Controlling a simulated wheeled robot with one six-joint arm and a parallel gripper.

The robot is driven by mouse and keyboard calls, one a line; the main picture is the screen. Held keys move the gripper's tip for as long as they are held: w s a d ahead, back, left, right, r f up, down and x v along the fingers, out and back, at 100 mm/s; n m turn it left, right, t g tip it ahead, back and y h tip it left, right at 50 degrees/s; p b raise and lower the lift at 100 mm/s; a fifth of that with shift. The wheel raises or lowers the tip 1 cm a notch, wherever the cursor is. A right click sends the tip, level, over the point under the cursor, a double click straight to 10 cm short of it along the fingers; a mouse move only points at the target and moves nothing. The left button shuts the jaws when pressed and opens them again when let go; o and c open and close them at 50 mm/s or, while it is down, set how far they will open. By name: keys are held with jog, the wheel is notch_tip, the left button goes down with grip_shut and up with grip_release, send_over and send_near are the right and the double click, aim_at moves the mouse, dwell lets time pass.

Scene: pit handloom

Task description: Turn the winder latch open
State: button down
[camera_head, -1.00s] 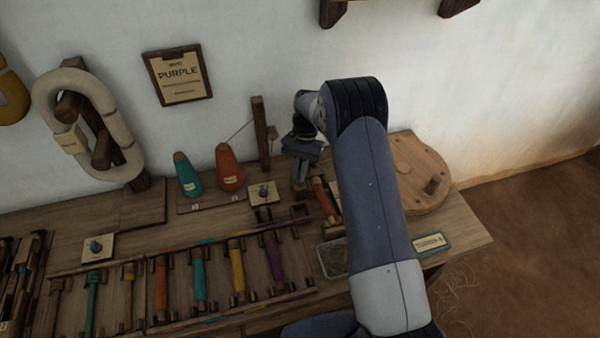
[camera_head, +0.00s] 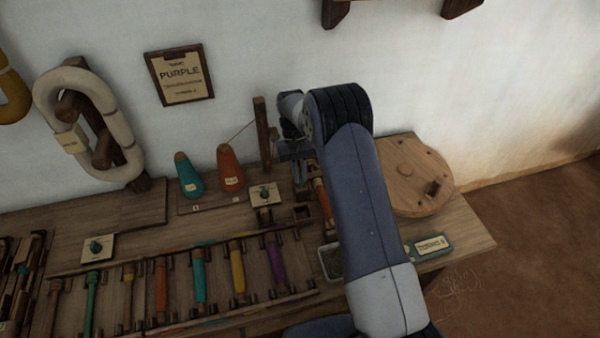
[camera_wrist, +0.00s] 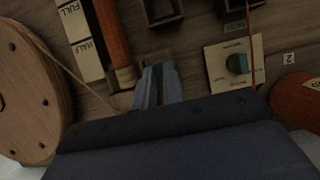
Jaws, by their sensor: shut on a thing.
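The winder holds an orange-wound bobbin (camera_head: 324,197), which also shows in the wrist view (camera_wrist: 111,38) beside a gauge strip marked FULL and HALF (camera_wrist: 82,32). My gripper (camera_wrist: 158,80) is at the lower end of this bobbin, to its right in the wrist view. Its fingers are shut on a small part there, which I take to be the winder latch. The fingers and the dark wrist body hide most of this part, so its angle cannot be told. In the head view my gripper (camera_head: 298,177) is partly hidden by my arm.
A round wooden wheel (camera_head: 412,160) stands right of my arm. A dial plate (camera_head: 265,194) and an orange cone (camera_head: 230,168) are to the left, close to my gripper. A wooden post (camera_head: 262,133) rises behind. A rack of several coloured bobbins (camera_head: 200,275) lies in front.

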dwell(0.4)
jog(key=c, duration=1.5)
grip_release()
jog(key=d+v, duration=0.1)
jog(key=v, duration=0.9)
jog(key=shift+w+a+r, duration=0.2)
jog(key=shift+a+r, duration=0.2)
jog(key=shift+a, duration=0.1)
jog(key=x, duration=1.1)
